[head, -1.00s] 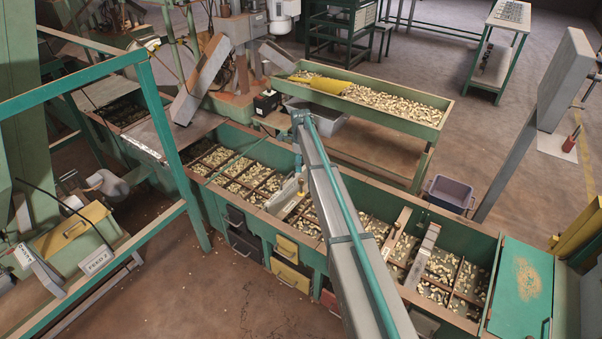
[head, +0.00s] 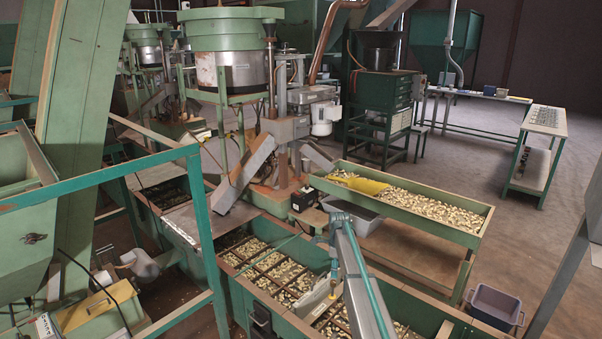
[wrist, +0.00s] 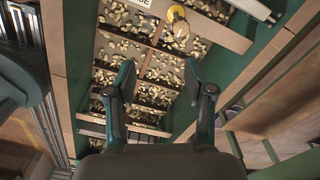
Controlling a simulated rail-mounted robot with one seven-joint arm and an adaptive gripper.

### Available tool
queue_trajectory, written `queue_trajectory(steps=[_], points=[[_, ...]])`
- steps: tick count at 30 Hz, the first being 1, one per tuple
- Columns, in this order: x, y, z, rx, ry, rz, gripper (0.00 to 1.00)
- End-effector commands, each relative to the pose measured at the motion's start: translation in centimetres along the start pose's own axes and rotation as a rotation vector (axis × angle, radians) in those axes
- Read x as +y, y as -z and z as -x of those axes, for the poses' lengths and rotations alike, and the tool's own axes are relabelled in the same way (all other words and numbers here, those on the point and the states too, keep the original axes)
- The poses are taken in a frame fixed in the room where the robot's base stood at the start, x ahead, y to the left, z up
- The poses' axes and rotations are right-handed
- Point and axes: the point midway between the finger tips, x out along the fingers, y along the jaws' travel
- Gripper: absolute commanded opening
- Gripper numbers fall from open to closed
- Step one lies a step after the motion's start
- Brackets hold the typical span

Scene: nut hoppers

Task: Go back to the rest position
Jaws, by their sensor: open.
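My gripper (wrist: 158,82) shows in the wrist view with its two dark fingers apart and nothing between them. It is above the long green hopper trough (head: 290,318), whose wooden dividers part it into compartments of pale nuts (wrist: 160,68). In the head view my arm reaches over the trough, and the fingers are too small or hidden to make out there. A whitish plate (head: 318,303) stands across the trough by the arm's end. In the wrist view a pale strip (wrist: 215,27) crosses the trough near a round yellow piece (wrist: 177,14).
A raised green tray (head: 490,222) of nuts with a yellow scoop-like piece (head: 358,184) stands behind the trough. A grey bin (head: 496,306) is on the floor at right. A green rail frame (head: 203,215) and machinery stand at left. Open floor lies at the back right.

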Motion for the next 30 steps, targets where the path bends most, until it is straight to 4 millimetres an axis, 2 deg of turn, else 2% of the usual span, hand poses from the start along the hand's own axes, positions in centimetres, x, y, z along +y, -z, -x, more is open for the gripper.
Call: queue_trajectory(steps=[1,5,9,15,18,21,30], points=[[3.0,1.0,-0.9,0.001,-0.004,0.074,0.53],[9.4,3.3,-3.1,0.001,-0.004,0.352,0.53],[16.8,5.8,-5.2,0.0,-0.002,0.687,0.53],[26.9,9.3,-7.2,0.0,0.0,1.161,0.53],[30.8,10.7,-7.7,0.0,0.0,1.359,0.53],[33.9,11.7,-8.0,0.0,0.002,1.519,0.53],[41.5,14.4,-8.0,0.002,0.003,1.894,0.53]])
